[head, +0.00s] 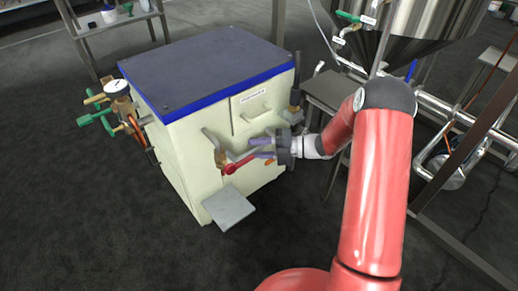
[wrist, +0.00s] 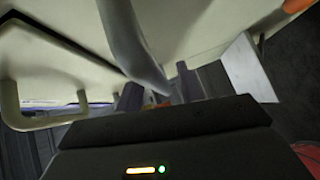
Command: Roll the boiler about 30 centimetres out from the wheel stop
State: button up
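The boiler (head: 200,130) is a cream cabinet with a dark blue top, standing on the dark floor left of centre. A grey-beige bar handle (head: 212,143) and a red lever (head: 240,162) are on its front. My gripper (head: 260,148) is at the front face, beside the red lever, with its fingers pointing left. In the wrist view my gripper (wrist: 159,92) has its two fingers apart, and a grey curved bar (wrist: 135,45) runs down toward the gap. I cannot tell whether the bar is between the fingers. I cannot clearly make out the wheel stop.
A flat grey plate (head: 229,207) juts out low at the boiler's front. Gauge and valves (head: 118,100) stick out on its left side. A steel stand (head: 335,92) and tank piping (head: 450,110) are close on the right. The floor at front left is clear.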

grip_shut()
dwell(0.4)
